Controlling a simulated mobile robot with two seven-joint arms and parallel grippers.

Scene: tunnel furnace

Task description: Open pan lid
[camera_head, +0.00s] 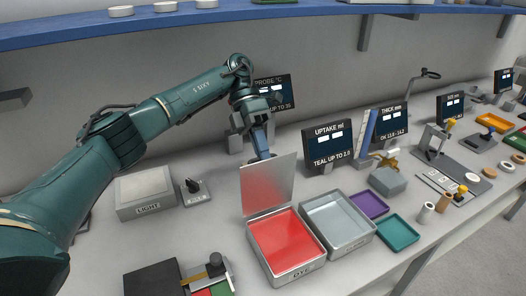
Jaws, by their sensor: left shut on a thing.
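A metal pan labelled DYE (298,268) stands on the bench, with bright red liquid inside. Its flat grey lid (268,186) stands nearly upright along the pan's back edge, leaving the red liquid uncovered. My left arm reaches in from the left, and its gripper (262,152) points down at the lid's top edge. The gripper is shut on the lid; the exact grip is small and partly hidden. My right gripper is not in view.
An open pan of clear liquid (368,238) stands right beside the dye pan. Purple (384,212) and teal (412,246) trays lie further right. A LIGHT box (147,208) is at left, and a dark block (150,279) is in front. A blue shelf (60,37) runs above.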

